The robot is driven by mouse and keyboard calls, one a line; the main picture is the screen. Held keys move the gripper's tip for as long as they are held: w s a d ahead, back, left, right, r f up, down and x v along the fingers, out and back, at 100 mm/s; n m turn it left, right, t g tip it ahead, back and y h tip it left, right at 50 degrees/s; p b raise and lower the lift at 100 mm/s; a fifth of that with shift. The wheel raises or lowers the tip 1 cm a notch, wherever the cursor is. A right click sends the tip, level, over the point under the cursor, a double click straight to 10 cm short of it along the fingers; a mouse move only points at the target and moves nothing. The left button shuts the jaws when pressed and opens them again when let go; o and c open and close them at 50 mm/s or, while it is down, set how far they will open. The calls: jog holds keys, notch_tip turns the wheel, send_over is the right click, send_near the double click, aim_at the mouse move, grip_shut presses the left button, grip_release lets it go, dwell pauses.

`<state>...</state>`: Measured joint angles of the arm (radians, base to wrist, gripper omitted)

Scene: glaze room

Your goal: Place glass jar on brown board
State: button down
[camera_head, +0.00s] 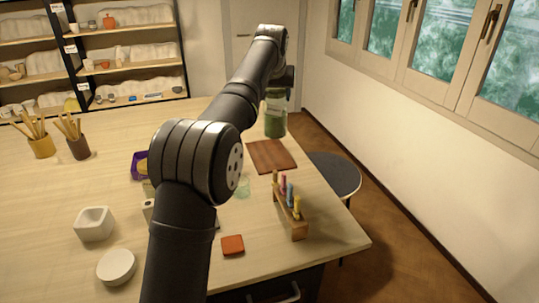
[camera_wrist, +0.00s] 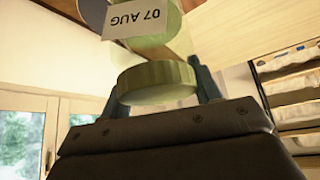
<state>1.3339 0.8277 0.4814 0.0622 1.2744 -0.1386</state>
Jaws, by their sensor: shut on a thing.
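The glass jar (camera_head: 275,122) has green contents and hangs upright below my gripper (camera_head: 281,88), at the far edge of the brown board. I cannot tell how high its base is. The brown board (camera_head: 272,156) lies flat and bare near the table's right edge. In the wrist view, my gripper (camera_wrist: 158,90) is shut on the jar's pale green lid (camera_wrist: 156,82), one finger on each side. The jar (camera_wrist: 150,42) shows beyond the lid with a white "07 AUG" label, upside down in the picture.
A wooden rack (camera_head: 291,214) of coloured sticks stands in front of the board. An orange tile (camera_head: 232,244) lies nearer. A clear glass item (camera_head: 243,187) is partly hidden by my arm. A dark stool (camera_head: 335,173) stands right of the table (camera_head: 60,202).

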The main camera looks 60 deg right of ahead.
jog(key=shift+s+d+f, duration=0.95)
jog(key=shift+s+f, duration=1.35)
jog(key=shift+s, duration=0.7)
jog(key=w+d+f, duration=0.2)
jog(key=w+f, duration=0.9)
jog(key=shift+w+d, duration=0.2)
jog(key=shift+d, duration=0.05)
jog(key=shift+f, duration=0.2)
jog(key=shift+c, duration=2.1)
grip_release()
